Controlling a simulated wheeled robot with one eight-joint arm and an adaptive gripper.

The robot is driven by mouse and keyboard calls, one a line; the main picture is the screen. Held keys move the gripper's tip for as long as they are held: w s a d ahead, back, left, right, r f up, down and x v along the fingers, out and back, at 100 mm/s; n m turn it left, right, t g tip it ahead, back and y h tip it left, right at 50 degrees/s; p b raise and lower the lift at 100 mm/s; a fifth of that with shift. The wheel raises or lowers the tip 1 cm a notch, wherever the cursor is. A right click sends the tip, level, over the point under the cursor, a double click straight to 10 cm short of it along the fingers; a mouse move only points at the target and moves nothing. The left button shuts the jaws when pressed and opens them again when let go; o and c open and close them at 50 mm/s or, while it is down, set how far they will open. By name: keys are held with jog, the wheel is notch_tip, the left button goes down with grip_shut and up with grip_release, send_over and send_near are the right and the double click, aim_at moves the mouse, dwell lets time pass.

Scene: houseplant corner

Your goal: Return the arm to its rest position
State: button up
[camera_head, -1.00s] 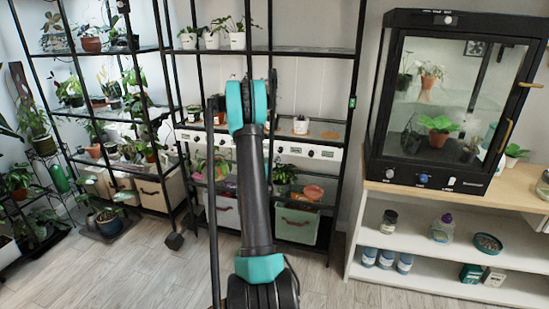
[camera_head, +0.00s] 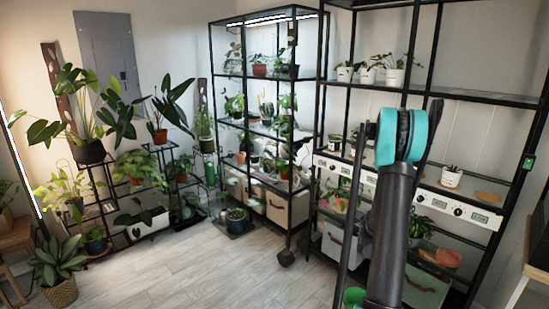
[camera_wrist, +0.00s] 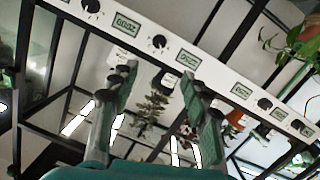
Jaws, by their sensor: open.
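My arm (camera_head: 393,210) stands raised in the right half of the head view, with a teal joint at its top. My gripper is not clearly seen there; the arm hides it. In the wrist view my gripper (camera_wrist: 162,82) is open, with its two dark green fingers apart and nothing held between them. A small plant (camera_wrist: 151,112) shows in the gap, beyond the fingers. Behind the fingertips runs a white control strip (camera_wrist: 215,70) with dials and small displays; I cannot tell how far off it is.
A black shelf rack (camera_head: 433,98) with potted plants stands behind my arm. A second rack (camera_head: 220,75) stands left of it. Plant stands (camera_head: 103,205) and a basket plant (camera_head: 58,268) are at the far left. The wooden floor (camera_head: 215,272) in the middle is clear.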

jog(key=s+a+f+n+g+y, duration=0.1)
jog(key=s+a+y, duration=0.3)
jog(key=s+a, duration=0.6)
jog(key=s+a+f+n+g+y, duration=0.2)
jog(key=s+a+n+y, duration=0.2)
jog(key=s+a, duration=0.7)
jog(key=s+a+f+n+g+y, duration=0.1)
jog(key=s+a+y, duration=0.4)
jog(key=s+a, duration=0.6)
jog(key=a+n+g, duration=0.1)
jog(key=a, duration=0.5)
jog(key=shift+a+f+n, duration=0.15)
jog(key=shift+f+n, duration=0.1)
jog(key=shift+n, duration=0.05)
